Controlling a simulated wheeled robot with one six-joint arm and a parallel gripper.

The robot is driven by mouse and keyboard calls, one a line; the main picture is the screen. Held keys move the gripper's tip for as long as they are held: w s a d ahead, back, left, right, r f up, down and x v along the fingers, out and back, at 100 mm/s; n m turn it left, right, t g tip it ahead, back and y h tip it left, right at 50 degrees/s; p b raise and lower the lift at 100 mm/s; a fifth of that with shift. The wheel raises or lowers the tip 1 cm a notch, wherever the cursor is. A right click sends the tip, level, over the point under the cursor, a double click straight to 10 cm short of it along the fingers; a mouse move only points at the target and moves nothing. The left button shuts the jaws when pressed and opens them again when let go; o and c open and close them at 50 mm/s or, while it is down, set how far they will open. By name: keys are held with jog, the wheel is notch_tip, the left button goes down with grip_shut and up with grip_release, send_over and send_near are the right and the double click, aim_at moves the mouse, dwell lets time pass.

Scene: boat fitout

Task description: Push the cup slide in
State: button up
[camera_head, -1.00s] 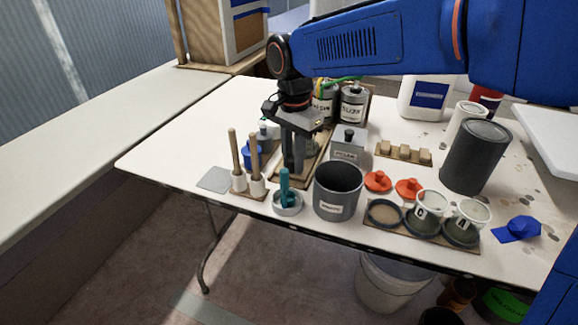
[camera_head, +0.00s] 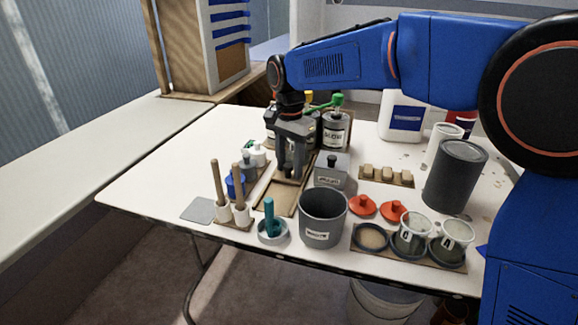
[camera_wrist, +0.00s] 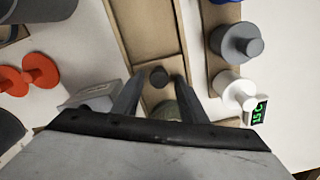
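The cup slide is a narrow wooden piece with a dark knob (camera_wrist: 158,76), lying between the raised rails of a long wooden track (camera_wrist: 150,30). The track (camera_head: 274,203) also shows on the table in the head view. My gripper (camera_head: 291,176) points down over the track. In the wrist view its two fingers (camera_wrist: 159,84) stand apart, with the knob showing between their tips. I cannot tell whether either finger touches it. A greenish round thing (camera_wrist: 166,110), perhaps a cup, is partly hidden between the fingers near the gripper body.
A grey bucket (camera_head: 323,217), a teal-handled dish (camera_head: 270,228) and cups (camera_head: 413,235) stand in front. Labelled cans (camera_head: 335,130) stand behind.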

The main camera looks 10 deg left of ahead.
notch_tip(320, 180, up, 17)
jog(key=shift+r, duration=0.15)
dwell(0.7)
